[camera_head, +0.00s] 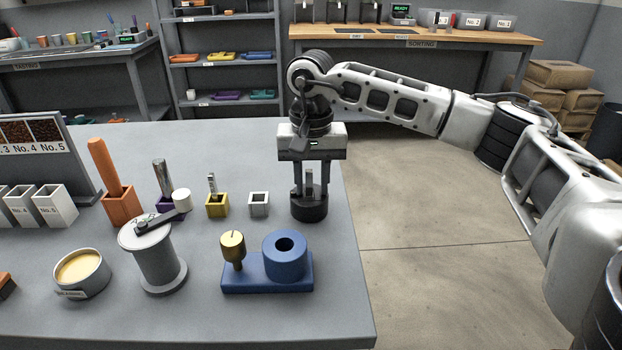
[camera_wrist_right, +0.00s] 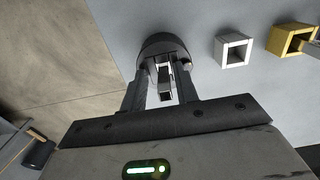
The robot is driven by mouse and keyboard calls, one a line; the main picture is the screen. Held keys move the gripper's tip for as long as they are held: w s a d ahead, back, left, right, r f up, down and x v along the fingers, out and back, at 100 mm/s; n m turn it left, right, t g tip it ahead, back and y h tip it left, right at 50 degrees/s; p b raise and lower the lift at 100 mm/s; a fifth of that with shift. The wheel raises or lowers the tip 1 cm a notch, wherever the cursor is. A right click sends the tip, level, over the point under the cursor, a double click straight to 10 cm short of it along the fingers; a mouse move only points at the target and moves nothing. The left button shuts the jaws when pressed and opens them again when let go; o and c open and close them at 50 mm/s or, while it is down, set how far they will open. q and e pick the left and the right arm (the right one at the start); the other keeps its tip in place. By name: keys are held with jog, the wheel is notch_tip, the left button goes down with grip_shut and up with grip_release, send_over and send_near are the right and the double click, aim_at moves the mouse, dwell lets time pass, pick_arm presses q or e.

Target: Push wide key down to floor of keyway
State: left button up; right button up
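The wide key (camera_head: 309,183) is a narrow grey metal bar standing upright in a round black holder (camera_head: 309,210) near the table's right edge. In the right wrist view, the key (camera_wrist_right: 166,90) shows its squared top end, and the black holder (camera_wrist_right: 163,46) lies beyond it. My right gripper (camera_head: 311,192) points straight down over the holder, with one finger on each side of the key. Gaps show between the fingers (camera_wrist_right: 162,78) and the key, so it looks open around it. The key's lower end is hidden inside the holder. My left gripper is in neither view.
A white square cup (camera_head: 259,204) and a yellow one (camera_head: 217,206) stand left of the holder. A blue block (camera_head: 268,272) with a round socket is in front. A grey spool-shaped stand (camera_head: 154,262) and a tin (camera_head: 81,275) are further left. The table's right edge is close.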

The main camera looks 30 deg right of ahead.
jog(key=shift+w+a, duration=0.15)
jog(key=shift+a, duration=0.2)
jog(key=shift+r, duration=0.25)
pick_arm(q)
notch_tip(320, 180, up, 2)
jog(key=shift+p, duration=1.2)
pick_arm(e)
notch_tip(320, 180, up, 15)
jog(key=shift+d+r, duration=0.2)
jog(key=shift+d, duration=0.05)
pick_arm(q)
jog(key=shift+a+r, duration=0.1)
pick_arm(e)
jog(key=shift+s, duration=0.2)
